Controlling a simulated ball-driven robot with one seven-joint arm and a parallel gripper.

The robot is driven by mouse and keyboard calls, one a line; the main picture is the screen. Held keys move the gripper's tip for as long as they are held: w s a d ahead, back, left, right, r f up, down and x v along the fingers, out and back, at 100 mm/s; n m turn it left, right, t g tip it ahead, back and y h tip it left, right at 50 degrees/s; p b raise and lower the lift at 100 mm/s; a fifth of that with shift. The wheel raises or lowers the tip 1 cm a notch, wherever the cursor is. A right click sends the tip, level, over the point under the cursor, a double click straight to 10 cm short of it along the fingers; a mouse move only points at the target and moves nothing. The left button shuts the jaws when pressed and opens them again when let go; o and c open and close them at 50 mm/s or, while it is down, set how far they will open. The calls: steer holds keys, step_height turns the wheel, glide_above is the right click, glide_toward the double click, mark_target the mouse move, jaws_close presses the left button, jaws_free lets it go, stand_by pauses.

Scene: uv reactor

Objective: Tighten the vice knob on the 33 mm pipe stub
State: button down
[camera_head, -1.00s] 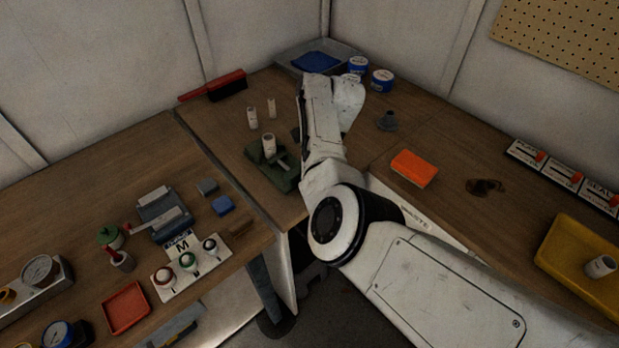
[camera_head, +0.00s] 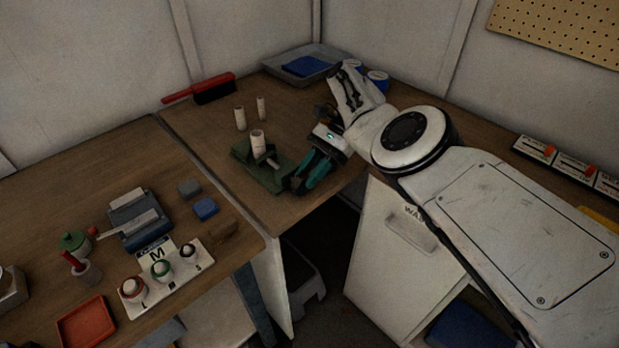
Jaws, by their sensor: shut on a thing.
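The green vice (camera_head: 268,178) stands near the front edge of the corner bench. A pale pipe stub (camera_head: 258,142) stands upright in it. A small grey bar shows beside the stub. My gripper (camera_head: 299,183) is low at the right side of the vice, its teal-and-dark fingers pointing down and left. It is shut on the vice knob at that side, and the fingers hide most of the knob. I cannot tell from this view how tightly the vice grips the stub.
Two thin pale pipe stubs (camera_head: 240,118) stand behind the vice. A red-handled brush (camera_head: 213,88) and a grey tray (camera_head: 318,54) lie at the back. The left bench holds a blue-grey device (camera_head: 137,216), blue blocks (camera_head: 205,208) and a red tray (camera_head: 86,322).

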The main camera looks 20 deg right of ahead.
steer(key=shift+d+f+y+b, duration=0.15)
steer(key=shift+y+b, duration=0.15)
steer(key=shift+b, duration=0.25)
steer(key=c, duration=1.2)
jaws_free()
steer(key=shift+r+p, duration=0.25)
steer(key=shift+p, duration=0.3)
